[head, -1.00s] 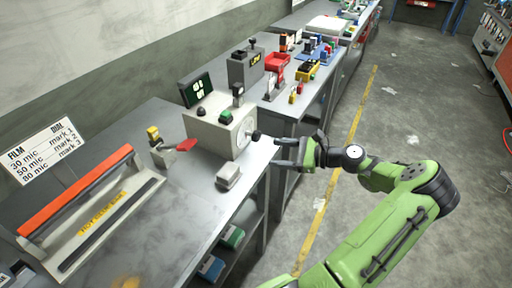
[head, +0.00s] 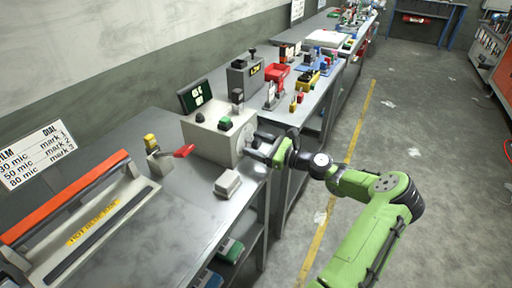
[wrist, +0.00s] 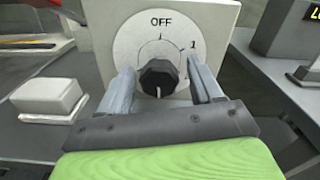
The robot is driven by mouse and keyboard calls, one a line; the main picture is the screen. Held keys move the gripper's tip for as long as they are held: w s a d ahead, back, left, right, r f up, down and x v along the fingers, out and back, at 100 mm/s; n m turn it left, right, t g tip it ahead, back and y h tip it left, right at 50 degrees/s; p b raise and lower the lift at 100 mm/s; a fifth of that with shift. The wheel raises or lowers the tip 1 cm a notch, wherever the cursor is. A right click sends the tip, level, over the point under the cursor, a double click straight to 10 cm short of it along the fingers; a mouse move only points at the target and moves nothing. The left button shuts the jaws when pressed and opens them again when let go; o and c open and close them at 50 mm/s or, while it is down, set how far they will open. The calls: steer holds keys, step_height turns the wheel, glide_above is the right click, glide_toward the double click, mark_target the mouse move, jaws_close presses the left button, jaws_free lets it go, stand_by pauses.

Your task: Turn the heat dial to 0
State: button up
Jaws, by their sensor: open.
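The heat dial is a black faceted knob (wrist: 158,78) on a round pale plate (wrist: 135,42) marked OFF at the top and 1 at the upper right. A thin pale line shows on the knob's lower front, pointing down. The plate sits on the side of a cream control box (head: 205,138); in the head view my gripper mostly covers the knob. My gripper (wrist: 160,83) is open, with one finger on each side of the knob. Small gaps seem to show between fingers and knob; I cannot tell if either touches. The lower plate is hidden.
A red-handled lever (head: 183,151) and an orange-barred sealer (head: 70,195) stand on the bench. A grey device (head: 243,75) stands beyond.

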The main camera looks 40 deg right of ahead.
steer(key=shift+w, duration=0.15)
steer(key=c, duration=1)
steer(key=shift+n, duration=0.3)
